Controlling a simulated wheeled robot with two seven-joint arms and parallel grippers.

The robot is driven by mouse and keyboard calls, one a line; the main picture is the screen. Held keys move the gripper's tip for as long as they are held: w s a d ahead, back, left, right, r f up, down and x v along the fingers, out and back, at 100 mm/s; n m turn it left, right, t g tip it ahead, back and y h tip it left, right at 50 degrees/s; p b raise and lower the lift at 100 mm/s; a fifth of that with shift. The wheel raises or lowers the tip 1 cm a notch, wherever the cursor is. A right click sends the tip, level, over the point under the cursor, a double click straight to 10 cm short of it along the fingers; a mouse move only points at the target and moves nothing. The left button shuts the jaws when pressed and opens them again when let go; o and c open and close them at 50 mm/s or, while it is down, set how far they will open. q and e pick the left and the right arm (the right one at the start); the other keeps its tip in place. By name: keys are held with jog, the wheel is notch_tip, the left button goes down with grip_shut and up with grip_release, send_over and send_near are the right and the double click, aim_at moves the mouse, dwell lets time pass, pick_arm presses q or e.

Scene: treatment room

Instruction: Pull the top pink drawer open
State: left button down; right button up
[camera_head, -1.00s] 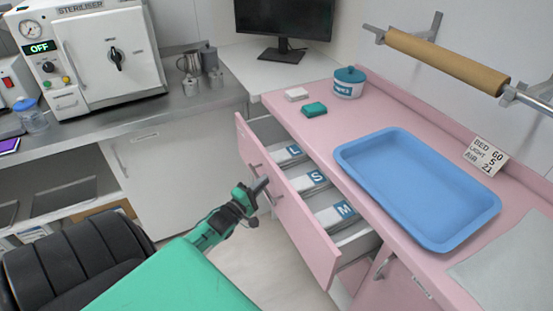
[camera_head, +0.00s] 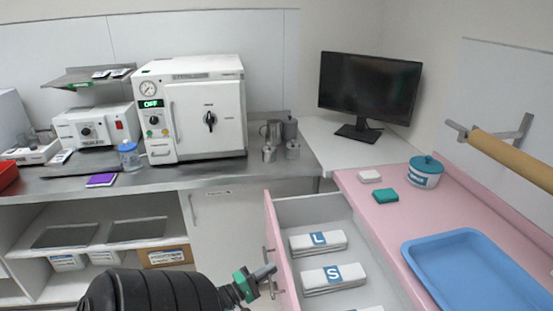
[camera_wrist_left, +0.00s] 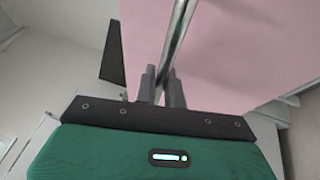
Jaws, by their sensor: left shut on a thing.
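The top pink drawer (camera_head: 286,277) stands open, its front pulled well out from the pink cabinet. White packs show inside, one marked L (camera_head: 318,241) and one marked S (camera_head: 333,278); part of a third shows at the bottom edge. My left gripper (camera_head: 265,272), dark with green parts, is at the outer side of the drawer front, shut on the metal drawer handle (camera_head: 268,259). In the left wrist view, the fingers (camera_wrist_left: 161,86) close around the handle bar (camera_wrist_left: 178,40) before the pink front (camera_wrist_left: 235,50). My right gripper is not in view.
The pink counter (camera_head: 385,222) carries a blue tray (camera_head: 470,265), a teal-lidded pot (camera_head: 425,172), and a teal block (camera_head: 386,196). A steriliser (camera_head: 205,110) stands on the metal bench at the left back. A monitor (camera_head: 368,88) stands in the corner.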

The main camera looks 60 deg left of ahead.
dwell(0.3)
pick_arm(q)
jog(key=c, duration=1.5)
grip_release()
jog(key=shift+s+f, duration=0.1)
jog(key=shift+s, duration=0.05)
